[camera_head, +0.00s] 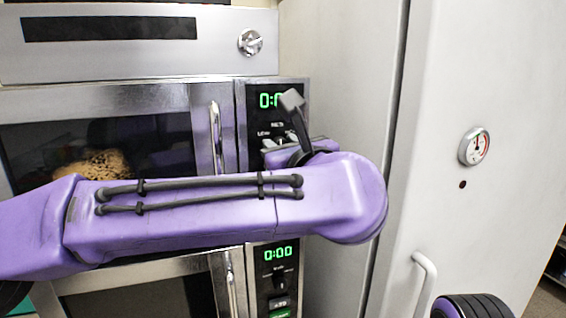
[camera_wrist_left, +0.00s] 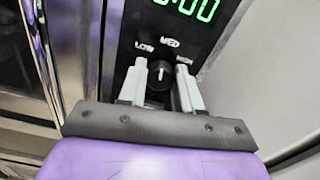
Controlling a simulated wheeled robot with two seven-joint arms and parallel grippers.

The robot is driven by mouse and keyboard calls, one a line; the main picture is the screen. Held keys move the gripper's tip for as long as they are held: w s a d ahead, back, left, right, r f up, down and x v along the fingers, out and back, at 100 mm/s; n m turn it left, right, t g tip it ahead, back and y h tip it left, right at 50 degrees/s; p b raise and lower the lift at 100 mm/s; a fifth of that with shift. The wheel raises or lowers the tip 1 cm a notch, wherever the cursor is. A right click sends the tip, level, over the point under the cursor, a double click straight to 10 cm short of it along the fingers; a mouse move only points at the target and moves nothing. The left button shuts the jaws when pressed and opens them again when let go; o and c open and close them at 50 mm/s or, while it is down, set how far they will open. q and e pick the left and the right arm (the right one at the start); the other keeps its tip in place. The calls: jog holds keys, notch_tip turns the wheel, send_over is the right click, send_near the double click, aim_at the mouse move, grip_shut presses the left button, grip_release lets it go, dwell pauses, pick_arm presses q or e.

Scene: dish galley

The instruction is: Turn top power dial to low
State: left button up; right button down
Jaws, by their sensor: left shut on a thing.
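The top power dial (camera_wrist_left: 160,76) is a black round knob with a light pointer line, on the upper microwave's control panel. LOW, MED and HIGH are printed around it. In the left wrist view the line points roughly up, towards MED. My left gripper (camera_wrist_left: 161,67) has one grey finger on each side of the dial and is shut on it. In the head view my left gripper (camera_head: 277,144) is at the upper panel, and my purple arm hides most of the dial there. My right gripper is out of view.
The upper microwave's door handle (camera_head: 216,138) stands left of the panel. The lower microwave has a similar dial (camera_head: 281,281) and a display reading 0:00. A tall white cabinet (camera_head: 440,150) with a gauge (camera_head: 474,146) is close on the right.

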pick_arm(q)
jog(key=shift+a+f+n+b, duration=0.1)
jog(key=shift+n+b, duration=5.1)
jog(key=shift+b, duration=1.6)
jog(key=o, duration=1)
jog(key=b+v, duration=0.3)
jog(key=v, duration=0.7)
jog(key=shift+s, duration=0.3)
